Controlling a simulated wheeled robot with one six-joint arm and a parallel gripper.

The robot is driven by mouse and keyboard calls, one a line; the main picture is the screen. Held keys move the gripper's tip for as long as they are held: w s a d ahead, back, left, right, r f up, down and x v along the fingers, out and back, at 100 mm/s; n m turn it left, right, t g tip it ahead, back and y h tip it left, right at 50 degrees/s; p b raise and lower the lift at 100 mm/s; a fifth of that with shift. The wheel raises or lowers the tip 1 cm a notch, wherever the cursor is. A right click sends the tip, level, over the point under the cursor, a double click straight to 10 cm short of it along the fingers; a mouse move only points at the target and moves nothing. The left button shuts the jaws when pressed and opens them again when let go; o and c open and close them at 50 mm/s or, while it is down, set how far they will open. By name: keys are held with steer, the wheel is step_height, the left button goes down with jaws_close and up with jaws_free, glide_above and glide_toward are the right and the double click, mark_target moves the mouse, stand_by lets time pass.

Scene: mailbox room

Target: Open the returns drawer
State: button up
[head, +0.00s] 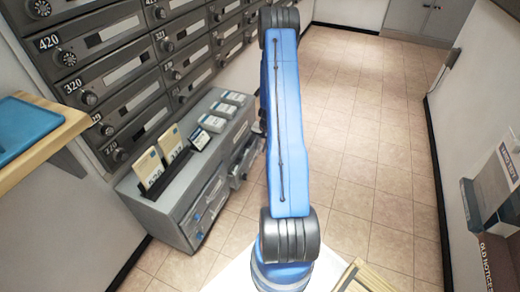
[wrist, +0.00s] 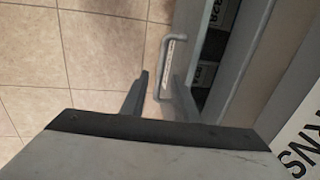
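The returns drawer (wrist: 245,75) shows at the right of the wrist view, pulled out from the cabinet, with dark and white labelled items inside. Its pale, bent-bar handle (wrist: 167,62) stands off the drawer front. My gripper (wrist: 160,92) is open; its two dark fingers are apart, and the near end of the handle shows between them. I cannot tell whether either finger touches it. A white label ending in "RNS" (wrist: 298,150) is at the lower right. In the head view, a drawer front (head: 241,167) juts from the grey cabinet's right part. My blue arm hides the gripper there.
The grey cabinet (head: 165,208) carries cards and small boxes (head: 212,123) on top. Numbered mailboxes (head: 125,75) line the wall behind it. A wooden shelf with a blue tray (head: 22,125) is at the left. The tiled floor (head: 365,130) to the right is clear.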

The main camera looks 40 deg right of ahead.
steer(key=shift+w+f, duration=0.15)
steer(key=shift+f, duration=0.65)
jaws_close()
steer(key=s+d, duration=0.3)
steer(key=s, duration=0.5)
steer(key=s+d, duration=0.3)
steer(key=s, duration=0.5)
steer(key=shift+s+d, duration=0.15)
steer(key=shift+d, duration=0.15)
jaws_free()
